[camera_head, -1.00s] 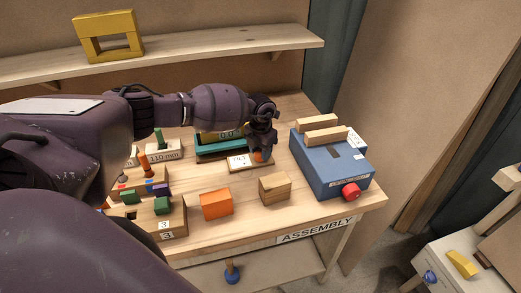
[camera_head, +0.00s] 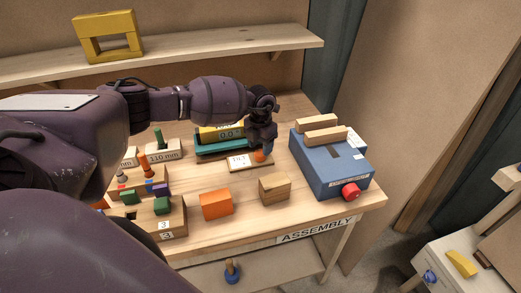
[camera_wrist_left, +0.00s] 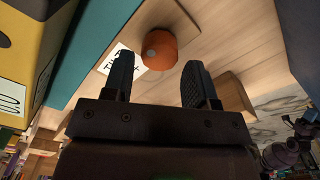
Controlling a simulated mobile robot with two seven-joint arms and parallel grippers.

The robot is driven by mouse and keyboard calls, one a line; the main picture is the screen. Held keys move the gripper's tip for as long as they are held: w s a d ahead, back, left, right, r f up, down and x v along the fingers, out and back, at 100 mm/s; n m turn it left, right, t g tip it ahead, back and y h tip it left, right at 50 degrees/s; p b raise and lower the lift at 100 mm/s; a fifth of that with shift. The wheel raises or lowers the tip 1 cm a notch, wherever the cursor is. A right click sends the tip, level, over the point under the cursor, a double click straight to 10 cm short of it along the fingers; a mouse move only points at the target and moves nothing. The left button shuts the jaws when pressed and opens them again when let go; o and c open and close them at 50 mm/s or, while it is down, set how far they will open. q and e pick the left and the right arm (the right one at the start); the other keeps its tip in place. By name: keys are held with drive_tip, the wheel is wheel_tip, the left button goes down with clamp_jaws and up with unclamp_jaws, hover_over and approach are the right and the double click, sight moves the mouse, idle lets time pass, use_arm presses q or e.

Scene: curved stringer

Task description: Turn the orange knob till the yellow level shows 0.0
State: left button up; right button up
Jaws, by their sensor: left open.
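The orange knob (camera_head: 259,156) stands on a small plate labelled TILT (camera_head: 240,162). The yellow level (camera_head: 209,135) lies on a teal beam (camera_head: 212,152) behind the plate, and its small display appears to read 0.0. My left gripper (camera_head: 268,147) is open beside the knob, with no grip on it. In the left wrist view the knob (camera_wrist_left: 160,38) shows just beyond and between the two spread fingers (camera_wrist_left: 158,75). The level (camera_wrist_left: 25,60) is cut off at the left there, beside the teal beam (camera_wrist_left: 95,45). My right gripper is out of view.
A blue box (camera_head: 325,165) with a red knob (camera_head: 350,192) stands to the right. A wooden block (camera_head: 274,188) and an orange block (camera_head: 216,204) stand in front. Several coloured pegs and blocks crowd the left. A shelf (camera_head: 200,55) runs above.

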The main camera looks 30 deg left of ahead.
sight(261, 152)
use_arm(q)
wheel_tip(261, 152, up, 8)
drive_tip(key=shift+r, duration=0.2)
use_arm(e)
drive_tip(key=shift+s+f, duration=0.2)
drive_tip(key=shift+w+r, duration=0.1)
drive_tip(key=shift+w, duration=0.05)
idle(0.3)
